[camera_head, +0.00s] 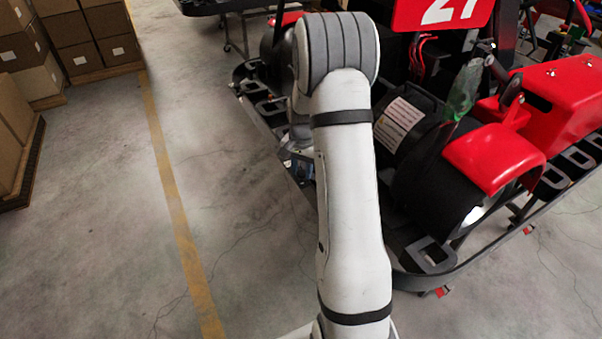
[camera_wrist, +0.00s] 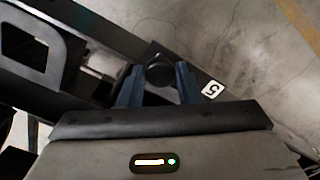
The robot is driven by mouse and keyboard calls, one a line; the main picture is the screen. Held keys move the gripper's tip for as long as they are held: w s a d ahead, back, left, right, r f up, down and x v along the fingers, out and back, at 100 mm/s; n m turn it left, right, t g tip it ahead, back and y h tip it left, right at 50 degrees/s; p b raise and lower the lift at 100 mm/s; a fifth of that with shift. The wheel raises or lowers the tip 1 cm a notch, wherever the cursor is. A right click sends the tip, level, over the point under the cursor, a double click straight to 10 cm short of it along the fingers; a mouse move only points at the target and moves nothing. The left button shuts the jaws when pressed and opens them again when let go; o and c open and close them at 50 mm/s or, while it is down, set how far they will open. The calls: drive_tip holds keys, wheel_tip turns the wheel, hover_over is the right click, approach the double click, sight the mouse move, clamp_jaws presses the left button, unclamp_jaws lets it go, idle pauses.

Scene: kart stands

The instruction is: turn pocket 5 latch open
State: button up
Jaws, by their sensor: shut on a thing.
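In the wrist view, the pocket 5 latch shows as a round black knob (camera_wrist: 160,70) on the dark rail of the kart stand. A white label with the number 5 (camera_wrist: 212,89) sits just right of it, turned in the picture. My gripper (camera_wrist: 159,80) has its two blue fingers on either side of the knob and is shut on it. The lower part of the knob and whatever it fastens are hidden between the fingers. In the head view, my arm covers the latch and the fingertips.
The black stand (camera_head: 428,258) carries a red and black kart (camera_head: 492,158) and runs along my arm's right side. An open slot (camera_wrist: 27,52) shows in the stand at the wrist view's left. Cardboard boxes (camera_head: 88,38) stand far left. The floor around the yellow line (camera_head: 165,165) is clear.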

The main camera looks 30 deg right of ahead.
sight(302, 172)
drive_tip(key=shift+n+b, duration=0.35)
drive_tip(key=shift+n, duration=0.45)
drive_tip(key=shift+w+r, duration=0.1)
drive_tip(key=o, duration=1)
drive_tip(key=shift+c, duration=0.2)
drive_tip(key=shift+r+b, duration=0.55)
drive_tip(key=shift+r, duration=3.3)
